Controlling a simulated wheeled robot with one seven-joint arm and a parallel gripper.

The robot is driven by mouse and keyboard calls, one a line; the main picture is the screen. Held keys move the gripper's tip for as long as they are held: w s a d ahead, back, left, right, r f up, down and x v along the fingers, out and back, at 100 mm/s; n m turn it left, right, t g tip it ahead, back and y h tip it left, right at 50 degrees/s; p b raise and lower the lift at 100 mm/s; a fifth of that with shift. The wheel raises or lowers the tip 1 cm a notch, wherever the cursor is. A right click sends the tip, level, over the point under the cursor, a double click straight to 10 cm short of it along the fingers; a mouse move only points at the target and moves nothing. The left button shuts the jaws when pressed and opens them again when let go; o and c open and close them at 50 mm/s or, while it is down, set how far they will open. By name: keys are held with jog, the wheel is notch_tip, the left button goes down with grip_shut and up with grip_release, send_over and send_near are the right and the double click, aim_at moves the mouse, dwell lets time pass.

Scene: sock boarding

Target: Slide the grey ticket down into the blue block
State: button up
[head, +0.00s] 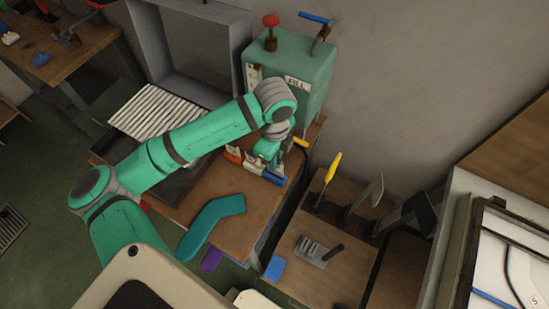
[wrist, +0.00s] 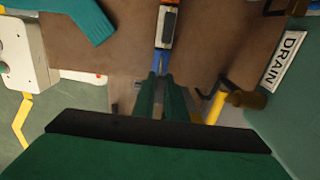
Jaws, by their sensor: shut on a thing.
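The blue block (head: 273,179) stands on the brown table at the near end of a short row of blocks. It also shows in the wrist view (wrist: 162,62), just beyond my fingertips. My gripper (wrist: 160,80) points down close beside the blue block and is shut on a thin thing, taken to be the grey ticket. In the head view my gripper (head: 265,163) is partly hidden by my own wrist. The ticket cannot be made out between the fingers, so I cannot tell whether its lower edge is in the block.
A teal sock (head: 212,225) lies on the table. A green machine (head: 300,70) stands behind, with a yellow lever (wrist: 216,106) near my gripper.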

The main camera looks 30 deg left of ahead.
aim_at(275, 174)
jog(key=shift+f, duration=1.7)
jog(key=o, duration=0.8)
jog(key=shift+r, duration=0.1)
notch_tip(275, 174, up, 11)
jog(key=shift+f, duration=0.15)
